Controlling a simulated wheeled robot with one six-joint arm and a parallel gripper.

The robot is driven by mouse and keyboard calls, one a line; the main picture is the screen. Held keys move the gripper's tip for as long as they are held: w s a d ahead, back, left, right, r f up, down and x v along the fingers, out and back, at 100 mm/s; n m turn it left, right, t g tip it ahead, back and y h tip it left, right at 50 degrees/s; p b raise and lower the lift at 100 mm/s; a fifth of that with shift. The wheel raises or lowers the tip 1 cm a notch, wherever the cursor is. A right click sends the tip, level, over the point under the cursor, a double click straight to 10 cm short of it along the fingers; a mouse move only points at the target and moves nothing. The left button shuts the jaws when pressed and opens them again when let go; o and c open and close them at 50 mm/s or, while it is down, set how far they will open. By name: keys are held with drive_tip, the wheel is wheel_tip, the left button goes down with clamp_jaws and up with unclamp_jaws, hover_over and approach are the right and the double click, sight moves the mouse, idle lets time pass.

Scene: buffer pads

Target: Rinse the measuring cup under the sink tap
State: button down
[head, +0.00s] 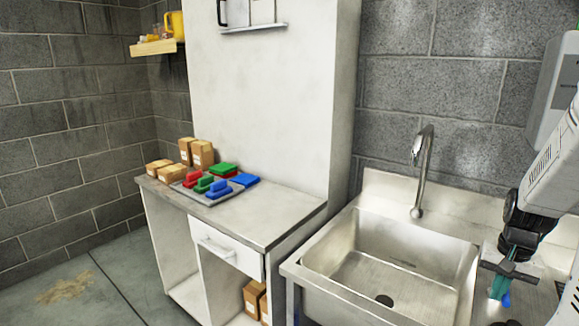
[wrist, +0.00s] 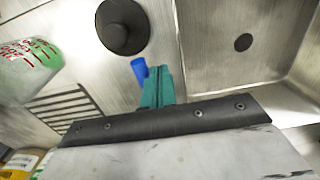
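A clear container with red scale marks and a green patch (wrist: 30,65), which looks like the measuring cup, stands at the left in the wrist view. I cannot make it out in the head view. My gripper (head: 503,290) hangs over the drainboard right of the sink basin. In the wrist view its teal part (wrist: 158,88) points away with a blue piece (wrist: 139,69) by its tip. I cannot tell whether the blue is a fingertip or something held. The cup is apart from the gripper, to its left. The tap (head: 423,165) arches over the sink (head: 345,240); no water shows.
A black round object (wrist: 122,25) is on the steel surface ahead of the gripper. Jars (wrist: 18,164) show at lower left in the wrist view. Left of the sink, a counter (head: 275,215) holds boxes and coloured blocks on a tray. The basin (wrist: 225,75) is empty.

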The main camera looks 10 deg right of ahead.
drive_tip(key=shift+s+d, duration=0.6)
drive_tip(key=shift+s, duration=0.25)
drive_tip(key=shift+s+d, duration=0.6)
drive_tip(key=shift+d, duration=0.1)
drive_tip(key=r, duration=0.1)
drive_tip(key=w+a+r, duration=0.1)
drive_tip(key=r, duration=0.3)
drive_tip(key=shift+w+a, duration=0.35)
drive_tip(key=shift+a, duration=0.05)
drive_tip(key=shift+s, duration=0.1)
